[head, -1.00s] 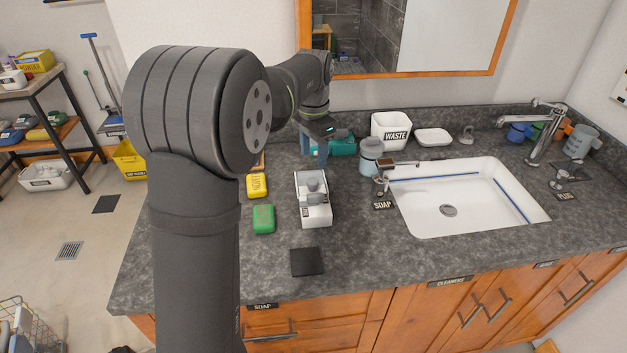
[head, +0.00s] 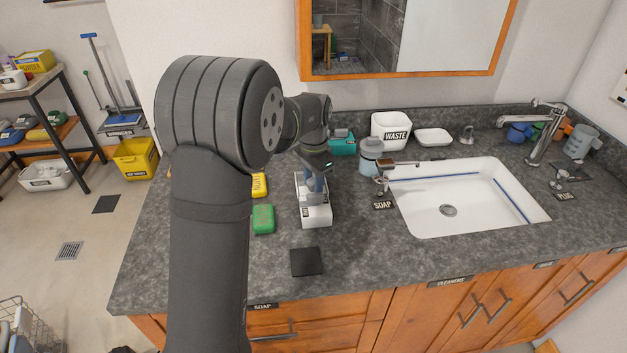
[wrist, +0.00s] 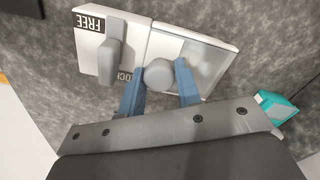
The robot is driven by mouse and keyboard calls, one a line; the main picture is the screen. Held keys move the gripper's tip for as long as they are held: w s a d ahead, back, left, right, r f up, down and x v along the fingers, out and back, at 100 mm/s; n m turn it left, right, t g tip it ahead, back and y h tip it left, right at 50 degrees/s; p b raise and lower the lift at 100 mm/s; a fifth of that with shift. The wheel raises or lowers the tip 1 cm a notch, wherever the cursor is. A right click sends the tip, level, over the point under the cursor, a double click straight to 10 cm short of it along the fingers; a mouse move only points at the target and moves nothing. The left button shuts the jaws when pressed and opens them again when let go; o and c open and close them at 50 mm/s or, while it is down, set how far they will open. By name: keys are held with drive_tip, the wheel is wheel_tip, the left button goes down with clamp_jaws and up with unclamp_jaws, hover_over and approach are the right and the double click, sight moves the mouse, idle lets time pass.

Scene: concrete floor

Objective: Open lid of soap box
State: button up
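The soap box, a white box with a greyish translucent lid section, sits on the dark counter in the head view (head: 316,217); it fills the top of the wrist view (wrist: 218,45). A round grey knob (wrist: 158,73) stands on the lid. Beside it a grey lever (wrist: 113,42) sits on a white panel lettered FREE and LOCK, the latter partly covered. The lid looks shut. My gripper (head: 314,183) is over the box; in the wrist view its blue fingers are open (wrist: 158,79), one on each side of the knob. I cannot tell whether they touch it.
Yellow (head: 259,186) and green (head: 263,219) bars lie left of the box. A dark square pad (head: 306,262) lies in front. A teal item (head: 342,146), a grey-blue dispenser (head: 371,158) and a WASTE bin (head: 390,131) stand behind. The sink (head: 470,223) is at right.

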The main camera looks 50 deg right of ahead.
clamp_jaws()
drive_tip(key=w+d, duration=0.6)
drive_tip(key=d, duration=0.1)
drive_tip(key=shift+w, duration=0.4)
drive_tip(key=shift+a, duration=0.1)
drive_tip(key=o, duration=0.5)
unclamp_jaws()
wheel_tip(320, 180, up, 18)
drive_tip(key=shift+f, duration=0.25)
